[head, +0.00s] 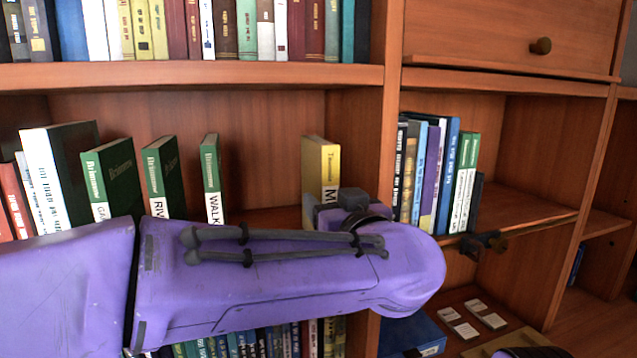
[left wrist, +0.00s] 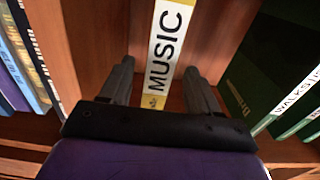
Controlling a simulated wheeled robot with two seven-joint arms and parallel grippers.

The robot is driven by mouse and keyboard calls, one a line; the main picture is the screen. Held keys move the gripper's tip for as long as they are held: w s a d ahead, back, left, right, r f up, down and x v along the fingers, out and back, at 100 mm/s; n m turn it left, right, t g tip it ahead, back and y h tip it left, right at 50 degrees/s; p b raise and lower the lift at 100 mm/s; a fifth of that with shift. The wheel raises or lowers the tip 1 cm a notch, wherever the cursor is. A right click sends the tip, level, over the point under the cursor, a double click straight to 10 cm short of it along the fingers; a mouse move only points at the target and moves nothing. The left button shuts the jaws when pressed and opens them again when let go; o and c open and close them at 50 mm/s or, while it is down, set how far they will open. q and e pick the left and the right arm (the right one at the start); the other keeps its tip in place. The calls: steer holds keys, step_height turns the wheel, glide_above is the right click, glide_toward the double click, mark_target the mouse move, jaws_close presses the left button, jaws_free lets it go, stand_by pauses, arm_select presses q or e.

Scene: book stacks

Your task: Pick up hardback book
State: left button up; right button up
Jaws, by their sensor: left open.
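The hardback book is a yellow book (head: 320,165) with a white label, standing upright beside the wooden divider on the middle shelf. In the left wrist view the yellow book (left wrist: 167,50) shows its spine, with MUSIC on the label. My left gripper (left wrist: 158,70) is open, with one finger on each side of the spine's lower part. Gaps show between fingers and book, so it does not look gripped. In the head view my purple arm hides the fingers and the book's lower part.
Green books (head: 211,170) stand left of the yellow book, with a clear gap between. The wooden divider (head: 358,140) is close on its right. The upper shelf board (head: 200,76) runs above.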

arm_select(q)
steer(key=p+x, duration=0.1)
steer(key=x, duration=0.2)
steer(key=f+p+x, duration=0.1)
steer(key=x, duration=0.2)
steer(key=shift+w+f, duration=0.15)
steer(key=shift+w, duration=0.2)
steer(key=shift+s, duration=0.15)
jaws_close()
